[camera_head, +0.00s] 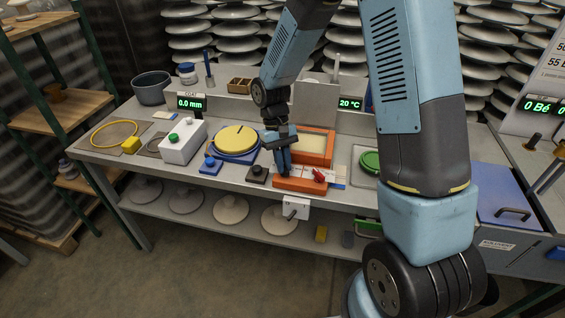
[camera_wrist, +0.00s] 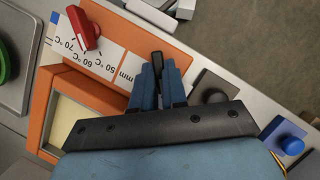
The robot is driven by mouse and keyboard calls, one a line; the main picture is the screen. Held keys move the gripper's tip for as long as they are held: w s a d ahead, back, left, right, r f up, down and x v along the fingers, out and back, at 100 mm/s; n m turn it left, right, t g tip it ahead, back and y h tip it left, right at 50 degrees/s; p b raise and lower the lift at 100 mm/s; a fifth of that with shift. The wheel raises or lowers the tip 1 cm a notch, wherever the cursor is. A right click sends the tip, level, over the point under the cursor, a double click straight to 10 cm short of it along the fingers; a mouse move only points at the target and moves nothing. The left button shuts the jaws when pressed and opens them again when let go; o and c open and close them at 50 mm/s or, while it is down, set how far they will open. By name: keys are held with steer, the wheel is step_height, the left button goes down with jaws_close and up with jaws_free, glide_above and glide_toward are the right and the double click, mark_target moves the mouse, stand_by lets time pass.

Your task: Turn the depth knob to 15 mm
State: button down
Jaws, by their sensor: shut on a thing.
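My gripper (camera_head: 284,170) points down at the front panel (camera_head: 300,184) of an orange unit. In the wrist view its blue fingers (camera_wrist: 158,82) are closed around a narrow black knob (camera_wrist: 156,62), taken as the depth knob. The fingers hide most of it and its pointer mark. A label strip (camera_wrist: 112,62) beside it shows "mm" and a °C scale; the mm numbers are hidden. A red knob (camera_wrist: 83,28) sits by the °C scale, apart from my gripper; it also shows in the head view (camera_head: 319,175). A green display (camera_head: 189,103) reads 0.0 mm.
A second display (camera_head: 350,103) reads 20 °C. Left of my gripper stand a black button box (camera_head: 257,174), a blue button box (camera_head: 210,165), a yellow disc (camera_head: 237,138) and a white box (camera_head: 183,143). A green disc (camera_head: 371,162) lies to the right.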

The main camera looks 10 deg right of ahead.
steer(key=shift+n, duration=0.5)
steer(key=shift+h, duration=0.3)
steer(key=c, duration=1.2)
jaws_free()
steer(key=shift+o, duration=0.2)
steer(key=v, duration=1.3)
steer(key=shift+r, duration=0.4)
